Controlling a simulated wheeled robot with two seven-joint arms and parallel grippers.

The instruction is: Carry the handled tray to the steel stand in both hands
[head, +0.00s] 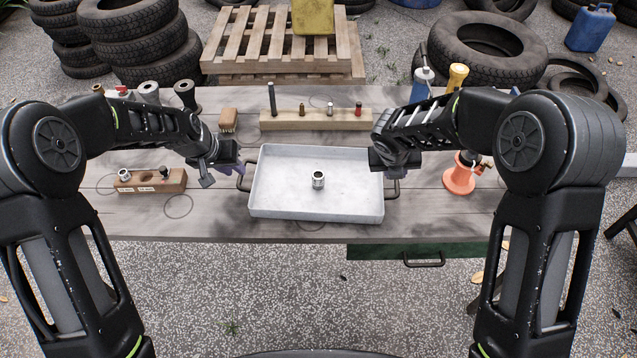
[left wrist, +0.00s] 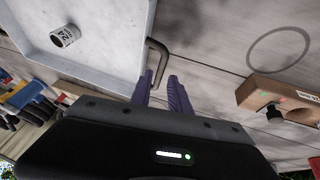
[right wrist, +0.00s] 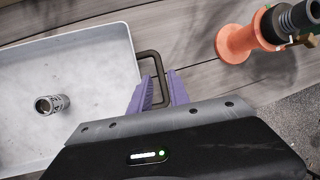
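The handled tray (head: 275,205) is a shallow pale grey metal tray on the wooden table, with a dark handle at each short side. A small metal socket (head: 318,180) stands in it. My left gripper (head: 240,172) is at the left handle; in the left wrist view the purple fingers (left wrist: 161,80) are apart, with the handle (left wrist: 157,58) at their tips. My right gripper (head: 393,172) is at the right handle; in the right wrist view its fingers (right wrist: 161,80) are apart, with the handle bar (right wrist: 158,66) between them. I cannot make out the steel stand for certain.
A wooden block (head: 150,181) holding small parts is left of the tray; a longer block (head: 290,120) is behind. An orange stand-like object (head: 459,178) is to the right, with bottles (head: 422,85) behind. A dark-legged object (head: 625,228) shows at the right edge.

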